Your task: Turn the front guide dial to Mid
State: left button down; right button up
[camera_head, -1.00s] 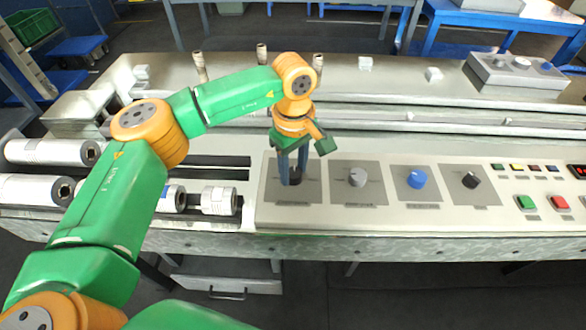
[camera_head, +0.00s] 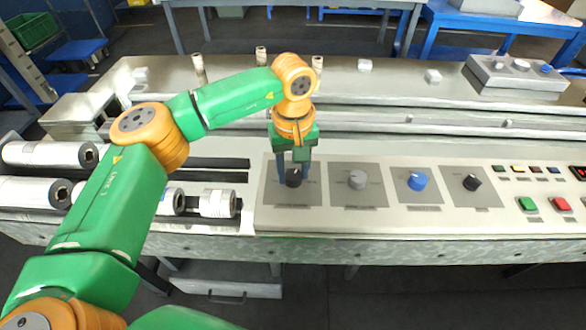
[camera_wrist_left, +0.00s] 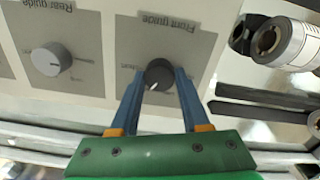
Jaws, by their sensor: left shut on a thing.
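The front guide dial (camera_wrist_left: 159,73) is a round black knob on a grey plate labelled "Front guide" (camera_wrist_left: 165,24), which reads upside down in the wrist view. Its white mark shows on the side toward my gripper, slightly left of centre. In the head view the dial (camera_head: 293,178) is the leftmost of the row on the panel. My left gripper (camera_head: 293,174) points down at it, with one blue finger on each side, shut on the knob. In the wrist view both fingertips (camera_wrist_left: 161,74) flank it. The small scale words are too blurred to read fully. My right gripper is out of view.
The rear guide dial (camera_head: 357,179), grey, sits just right on its own plate. A blue dial (camera_head: 417,180) and another black dial (camera_head: 472,182) follow. Green (camera_head: 527,204) and red (camera_head: 561,204) buttons lie farther right. White rolls (camera_head: 45,153) lie left of the panel.

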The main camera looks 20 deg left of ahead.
aim_at(293, 175)
pick_arm(q)
jog(key=shift+s+f, duration=0.15)
jog(key=shift+c, duration=1.9)
grip_release()
jog(key=shift+r, duration=0.2)
notch_tip(293, 175, up, 7)
jog(key=shift+d, duration=0.1)
